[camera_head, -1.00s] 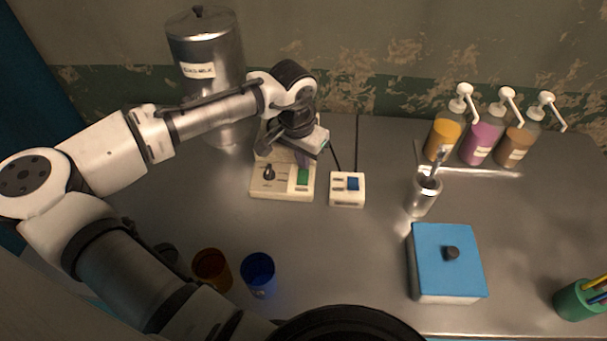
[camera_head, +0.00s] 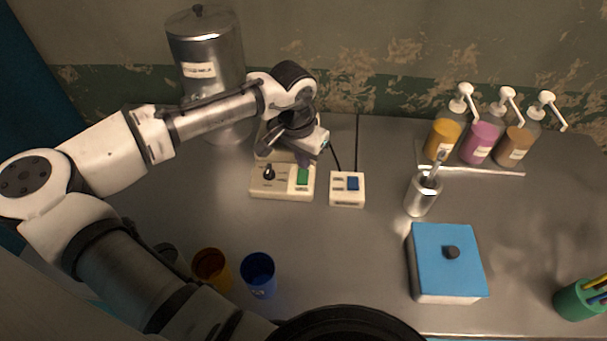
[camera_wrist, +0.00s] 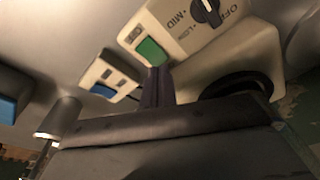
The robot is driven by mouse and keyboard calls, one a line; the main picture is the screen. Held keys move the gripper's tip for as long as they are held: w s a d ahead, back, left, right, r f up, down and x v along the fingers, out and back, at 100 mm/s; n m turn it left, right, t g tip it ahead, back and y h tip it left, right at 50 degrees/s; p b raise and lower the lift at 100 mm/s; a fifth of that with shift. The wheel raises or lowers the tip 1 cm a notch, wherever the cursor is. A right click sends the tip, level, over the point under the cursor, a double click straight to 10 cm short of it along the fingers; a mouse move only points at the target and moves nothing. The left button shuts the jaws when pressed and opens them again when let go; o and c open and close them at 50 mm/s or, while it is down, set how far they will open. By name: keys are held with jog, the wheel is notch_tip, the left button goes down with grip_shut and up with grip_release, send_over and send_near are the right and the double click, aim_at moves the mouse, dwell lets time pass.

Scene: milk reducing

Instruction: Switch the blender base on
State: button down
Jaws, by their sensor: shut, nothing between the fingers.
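The cream blender base (camera_head: 284,194) stands on the metal counter, with a black knob (camera_head: 269,174) and a green switch (camera_head: 303,177) on its front panel. In the wrist view the green switch (camera_wrist: 150,51) and the knob (camera_wrist: 206,11) show beside the printed words OFF, LOW and MID. The switch's pressed state is not clear. My gripper (camera_head: 304,160) is shut and empty, just behind the green switch above the base. In the wrist view its dark fingertips (camera_wrist: 155,75) are close to the switch; contact cannot be told. My wrist hides the rear of the base.
A small cream box with a blue switch (camera_head: 347,190) stands right of the base, with a cable behind. A steel milk container (camera_head: 208,50) stands back left. Blue cup (camera_head: 258,275), orange cup (camera_head: 211,268), steel holder (camera_head: 422,196) and blue-lidded box (camera_head: 446,262) stand around.

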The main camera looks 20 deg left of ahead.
aim_at(303, 172)
jog(key=shift+f+b, duration=0.45)
jog(key=shift+f, duration=0.4)
dwell(0.3)
jog(key=shift+r+p, duration=2.95)
jog(key=shift+r, duration=0.55)
